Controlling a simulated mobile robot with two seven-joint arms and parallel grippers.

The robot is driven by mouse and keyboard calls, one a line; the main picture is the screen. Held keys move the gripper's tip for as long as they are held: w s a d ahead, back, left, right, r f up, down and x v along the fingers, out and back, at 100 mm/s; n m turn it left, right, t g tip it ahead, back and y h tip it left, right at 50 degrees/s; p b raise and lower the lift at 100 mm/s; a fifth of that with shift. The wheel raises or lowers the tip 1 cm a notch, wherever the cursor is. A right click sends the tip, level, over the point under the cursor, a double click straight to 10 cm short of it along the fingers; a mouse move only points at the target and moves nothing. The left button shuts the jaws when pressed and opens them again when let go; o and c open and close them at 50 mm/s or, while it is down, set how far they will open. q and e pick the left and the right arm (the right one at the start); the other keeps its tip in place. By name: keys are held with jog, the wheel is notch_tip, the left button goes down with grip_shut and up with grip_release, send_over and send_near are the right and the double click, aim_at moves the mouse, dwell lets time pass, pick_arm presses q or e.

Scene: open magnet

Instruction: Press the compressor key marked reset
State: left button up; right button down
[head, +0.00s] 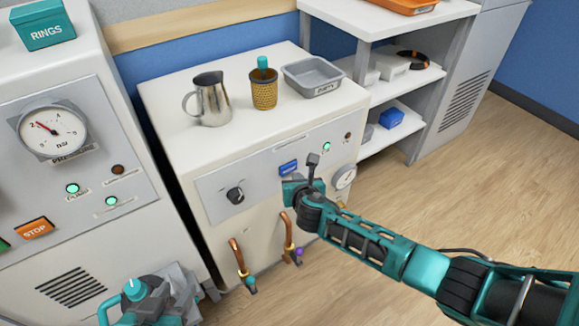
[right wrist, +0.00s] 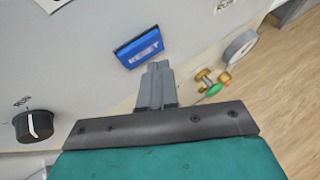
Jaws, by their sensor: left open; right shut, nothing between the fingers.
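The blue reset key (head: 288,168) is on the front panel of the white compressor cabinet (head: 240,148). In the right wrist view the blue key (right wrist: 139,48) shows pale, blurred lettering that looks like RESET. My right gripper (right wrist: 157,66) is shut and empty. Its fingertips appear just below and slightly right of the key, with no overlap in the picture; the depth gap cannot be told. In the head view my right gripper (head: 290,184) is in front of the panel just under the key, its fingers mostly hidden. My left gripper (head: 155,300) is open and low at the bottom left.
A black knob (head: 236,195) is left of the key and a round gauge (head: 344,178) right of it. Copper pipes with valves (head: 240,266) stick out below. Open floor lies right.

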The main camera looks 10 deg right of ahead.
jog(key=s+p, duration=0.1)
jog(key=s+d+p, duration=0.1)
jog(key=s, duration=0.1)
jog(key=s+p, duration=0.1)
jog(key=shift+s+d, duration=0.35)
dwell(1.0)
